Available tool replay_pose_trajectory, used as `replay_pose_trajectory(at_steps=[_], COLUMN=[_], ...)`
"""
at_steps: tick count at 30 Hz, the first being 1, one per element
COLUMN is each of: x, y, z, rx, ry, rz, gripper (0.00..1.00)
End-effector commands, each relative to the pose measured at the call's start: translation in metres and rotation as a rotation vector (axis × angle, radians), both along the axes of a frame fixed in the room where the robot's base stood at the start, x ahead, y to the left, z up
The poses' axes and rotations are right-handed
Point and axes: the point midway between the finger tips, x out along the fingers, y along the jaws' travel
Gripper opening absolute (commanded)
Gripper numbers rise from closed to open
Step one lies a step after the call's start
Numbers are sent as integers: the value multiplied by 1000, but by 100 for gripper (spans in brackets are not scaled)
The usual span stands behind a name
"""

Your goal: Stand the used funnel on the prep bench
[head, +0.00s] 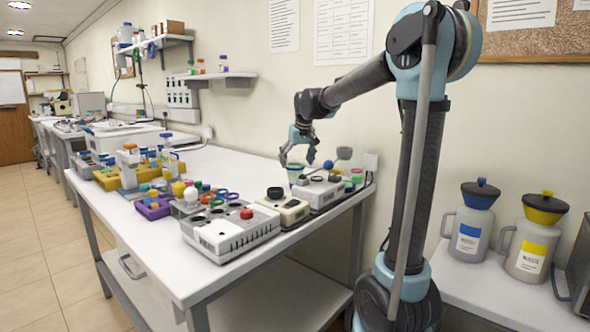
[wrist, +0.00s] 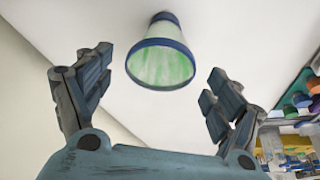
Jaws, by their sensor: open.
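The used funnel (wrist: 162,66) is a pale green, streaked cone with a dark blue rim. In the wrist view it is at the top centre against the white prep bench (wrist: 225,30), its wide mouth facing the camera. In the head view the funnel (head: 295,174) is a small green shape under my gripper, near the bench's wall side, partly hidden by devices. My gripper (head: 297,160) is open and empty above it. In the wrist view my gripper (wrist: 155,88) has its fingers spread either side of the funnel, with clear gaps. I cannot tell what its lower end rests on.
White testing devices (head: 230,232) and a beige one (head: 285,210) stand along the bench's near end, right beside the funnel. A purple rack (head: 153,209) and a yellow rack (head: 118,180) stand further left. Bare bench top lies behind them. Two waste jugs (head: 472,225) stand at right.

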Motion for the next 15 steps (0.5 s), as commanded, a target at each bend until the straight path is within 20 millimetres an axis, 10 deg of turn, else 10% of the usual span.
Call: replay_pose_trajectory(at_steps=[15], x=[-28], y=[-14], z=[76], rx=[0], ry=[0], rz=[0], gripper=[85])
